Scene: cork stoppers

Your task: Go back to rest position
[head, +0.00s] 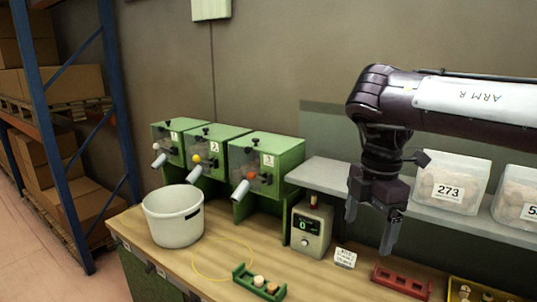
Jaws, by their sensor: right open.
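My right arm comes in from the right. Its dark gripper (368,236) points down with its two fingers apart and nothing between them. It hangs in front of the grey shelf (325,174), above the workbench and to the right of a small meter box (310,228). A green rack (243,275) on the bench holds a few cork stoppers (259,281). A red rack (402,281) with dark slots lies below and to the right of the gripper. My left gripper is not in view.
A white pot (173,219) stands at the bench's left. Three green dispensers (283,152) line the wall behind it. A yellow tray (465,289) is at the lower right. A thin yellow loop (207,277) lies on open bench (240,237).

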